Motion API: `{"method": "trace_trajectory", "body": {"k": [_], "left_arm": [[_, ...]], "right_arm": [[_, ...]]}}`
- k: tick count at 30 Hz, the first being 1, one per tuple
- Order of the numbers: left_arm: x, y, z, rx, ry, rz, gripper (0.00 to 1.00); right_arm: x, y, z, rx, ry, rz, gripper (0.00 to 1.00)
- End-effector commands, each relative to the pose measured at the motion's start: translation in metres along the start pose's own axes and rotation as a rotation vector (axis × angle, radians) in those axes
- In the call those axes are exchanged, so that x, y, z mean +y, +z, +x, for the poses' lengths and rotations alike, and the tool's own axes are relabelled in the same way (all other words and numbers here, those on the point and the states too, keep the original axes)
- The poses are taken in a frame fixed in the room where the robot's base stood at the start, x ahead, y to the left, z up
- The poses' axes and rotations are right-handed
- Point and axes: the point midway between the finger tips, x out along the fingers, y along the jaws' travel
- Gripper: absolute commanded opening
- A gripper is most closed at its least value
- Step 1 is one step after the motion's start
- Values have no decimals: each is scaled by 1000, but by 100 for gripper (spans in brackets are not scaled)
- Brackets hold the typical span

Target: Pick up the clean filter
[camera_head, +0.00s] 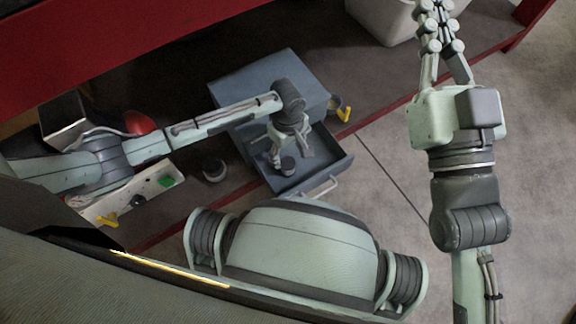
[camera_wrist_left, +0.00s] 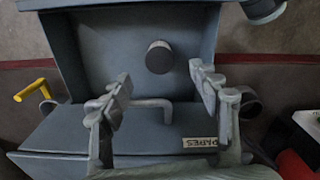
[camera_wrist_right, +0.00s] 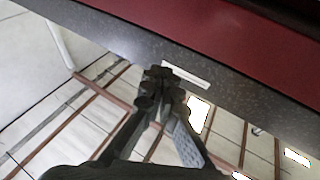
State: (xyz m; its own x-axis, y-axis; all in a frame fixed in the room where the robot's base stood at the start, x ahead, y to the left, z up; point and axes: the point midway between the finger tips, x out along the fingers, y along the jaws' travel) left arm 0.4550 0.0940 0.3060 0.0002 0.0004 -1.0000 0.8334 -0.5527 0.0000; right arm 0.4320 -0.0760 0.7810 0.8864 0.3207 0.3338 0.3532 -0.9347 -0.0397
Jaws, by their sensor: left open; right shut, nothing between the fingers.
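A small dark-topped cylinder (camera_head: 288,166), likely a filter, stands in the open drawer (camera_head: 335,168) of a blue-grey cabinet. It also shows in the left wrist view (camera_wrist_left: 159,57). I cannot tell from looks which is clean. My left gripper (camera_head: 287,152) is open above the drawer, its fingers (camera_wrist_left: 160,80) apart on either side of the line to the cylinder, without visible contact. My right gripper (camera_head: 438,14) is shut and empty, far from the drawer.
The cabinet (camera_head: 265,80) has another, closed drawer front with a handle (camera_wrist_left: 150,104) and label (camera_wrist_left: 199,143). A yellow hooked part (camera_head: 344,113) lies right of it. A white box with a green button (camera_head: 165,181) stands left.

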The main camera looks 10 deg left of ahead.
Motion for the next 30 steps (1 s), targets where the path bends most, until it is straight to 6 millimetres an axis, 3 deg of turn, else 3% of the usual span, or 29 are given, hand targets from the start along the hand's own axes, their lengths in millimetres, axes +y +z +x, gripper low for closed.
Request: {"method": "trace_trajectory", "body": {"k": [5,13,23,30], "left_arm": [[0,0,14,0,-1,0,62],[0,0,56,0,-1,0,62],[0,0,62,0,0,0,62],[0,0,62,0,0,0,34]], "right_arm": [[0,-8,0,62,0,1,0],[5,-39,-4,276,5,-12,0],[6,-48,-6,325,6,-14,0],[6,-48,-6,324,6,-14,0]]}}
